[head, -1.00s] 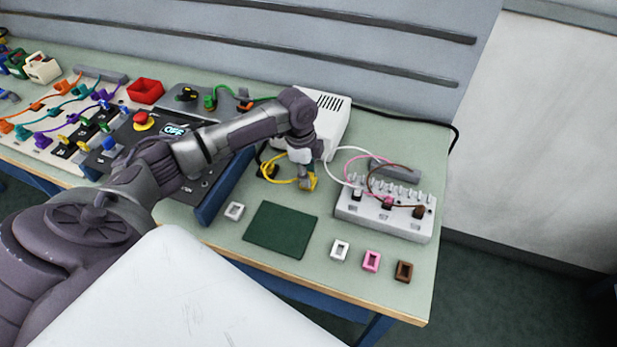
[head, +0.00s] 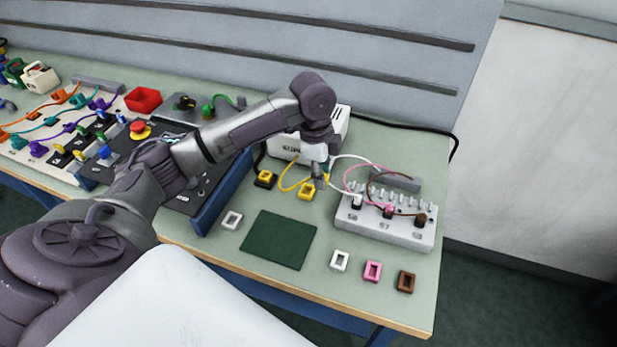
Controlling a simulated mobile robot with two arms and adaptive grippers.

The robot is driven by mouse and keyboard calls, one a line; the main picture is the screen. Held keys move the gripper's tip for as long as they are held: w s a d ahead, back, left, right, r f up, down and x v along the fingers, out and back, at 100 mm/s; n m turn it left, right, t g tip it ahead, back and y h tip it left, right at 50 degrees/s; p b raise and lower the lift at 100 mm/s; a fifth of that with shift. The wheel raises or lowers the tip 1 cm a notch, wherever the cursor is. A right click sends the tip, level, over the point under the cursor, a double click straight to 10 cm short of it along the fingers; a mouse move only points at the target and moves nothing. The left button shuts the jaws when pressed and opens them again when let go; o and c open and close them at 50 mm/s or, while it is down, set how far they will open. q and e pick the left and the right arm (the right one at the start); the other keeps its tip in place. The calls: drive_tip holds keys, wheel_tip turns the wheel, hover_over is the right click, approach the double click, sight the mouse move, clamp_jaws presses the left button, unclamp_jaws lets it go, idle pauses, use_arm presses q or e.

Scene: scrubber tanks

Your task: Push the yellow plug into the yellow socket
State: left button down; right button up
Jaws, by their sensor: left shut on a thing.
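My left gripper (head: 320,183) is shut and holds a thing, which I take to be the yellow plug. The plug is mostly hidden by the fingers; a bit of yellow cable (head: 284,184) loops close by at its left. The gripper is just right of a yellow open-topped block (head: 306,192) that stands on the bench. A small black block with a yellow top (head: 265,178), which looks like the yellow socket, stands further left, apart from the gripper. My right gripper is not in view.
A grey-white terminal block (head: 385,228) with white, pink and brown plugs stands right of the gripper. A white box (head: 342,125) is behind. A dark green mat (head: 280,240) and small white, pink (head: 372,270) and brown frames lie in front. A dark panel edge (head: 222,196) is at left.

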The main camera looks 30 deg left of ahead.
use_arm(q)
drive_tip(key=s+d+r, duration=0.1)
drive_tip(key=d+r, duration=0.3)
drive_tip(key=d, duration=0.2)
drive_tip(key=shift+s+d+p, duration=0.2)
drive_tip(key=shift+s+p, duration=0.05)
drive_tip(key=shift+p, duration=0.1)
drive_tip(key=shift+a, duration=0.1)
drive_tip(key=a+f+p, duration=0.1)
drive_tip(key=a+p, duration=0.3)
drive_tip(key=a, duration=1.9)
drive_tip(key=shift+p, duration=0.3)
